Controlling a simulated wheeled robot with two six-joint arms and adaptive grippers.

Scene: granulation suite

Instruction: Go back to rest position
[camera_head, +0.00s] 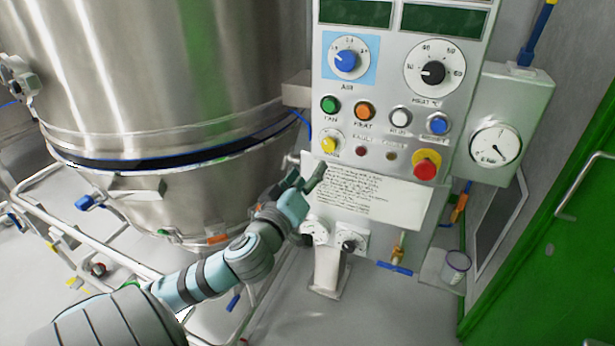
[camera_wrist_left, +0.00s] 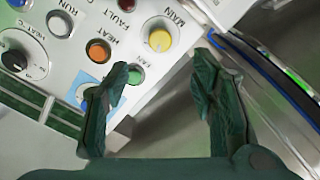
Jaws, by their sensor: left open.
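My left arm comes in from the lower left of the head view. Its left gripper (camera_head: 306,184) is in front of the control panel (camera_head: 383,165), near the left edge of the white text label. In the left wrist view the two dark green fingers of the left gripper (camera_wrist_left: 165,105) stand wide apart with nothing between them. The panel's yellow knob (camera_wrist_left: 160,40) and green button (camera_wrist_left: 136,74) show beyond the fingers. I cannot tell whether a finger touches the panel. My right gripper is in neither view.
A large steel vessel (camera_head: 165,60) fills the left, with a pipe frame (camera_head: 110,245) below it. A gauge box (camera_head: 513,110) is on the panel's right side. A small cup (camera_head: 456,267) stands on a ledge. A green door (camera_head: 560,260) is at far right.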

